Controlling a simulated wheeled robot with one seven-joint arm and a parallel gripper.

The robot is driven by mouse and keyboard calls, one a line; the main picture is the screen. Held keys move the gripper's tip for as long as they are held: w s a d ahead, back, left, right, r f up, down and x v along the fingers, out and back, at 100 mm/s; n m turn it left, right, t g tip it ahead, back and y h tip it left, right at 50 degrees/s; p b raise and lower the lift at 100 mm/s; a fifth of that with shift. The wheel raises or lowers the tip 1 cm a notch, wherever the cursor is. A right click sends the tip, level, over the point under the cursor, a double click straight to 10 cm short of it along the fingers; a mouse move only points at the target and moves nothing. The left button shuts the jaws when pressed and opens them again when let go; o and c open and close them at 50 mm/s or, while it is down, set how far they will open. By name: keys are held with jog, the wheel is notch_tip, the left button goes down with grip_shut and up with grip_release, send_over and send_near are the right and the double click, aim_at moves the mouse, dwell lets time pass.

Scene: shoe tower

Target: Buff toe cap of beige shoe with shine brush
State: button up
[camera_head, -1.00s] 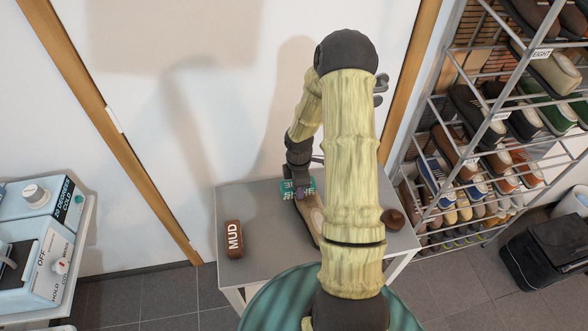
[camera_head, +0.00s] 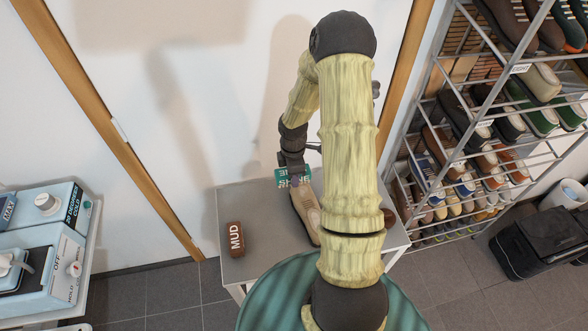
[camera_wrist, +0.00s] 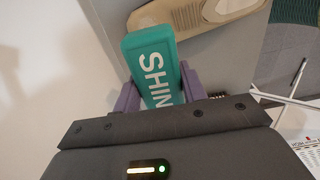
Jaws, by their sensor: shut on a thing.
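The beige shoe (camera_head: 308,208) lies on the grey table, partly hidden behind my arm. In the wrist view the shoe (camera_wrist: 195,14) is at the top, with its ribbed upper part showing. The teal shine brush (camera_head: 281,177) is over the far end of the shoe. In the wrist view the brush (camera_wrist: 152,62) shows its white lettering between my gripper's purple fingers. My gripper (camera_wrist: 158,97) is shut on the brush. The brush's bristles are mostly hidden, so I cannot tell whether they touch the toe cap.
A brown brush marked MUD (camera_head: 235,239) lies on the left of the grey table (camera_head: 262,236). A dark brown thing (camera_head: 387,217) is partly hidden by my arm at the right. A shoe rack (camera_head: 447,157) stands at the right; a wall is close behind.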

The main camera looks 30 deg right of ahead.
jog(key=shift+a, duration=0.1)
dwell(0.5)
jog(key=shift+a+f+m, duration=0.1)
jog(key=shift+a+m, duration=0.1)
jog(key=shift+m, duration=0.1)
jog(key=w+a+f+m, duration=0.1)
jog(key=a+f+m, duration=0.4)
jog(key=a+m, duration=0.6)
jog(key=m, duration=0.3)
jog(key=shift+w+f+m, duration=0.2)
jog(key=shift+f+m, duration=0.05)
jog(key=shift+m, duration=0.05)
jog(key=shift+d, duration=0.2)
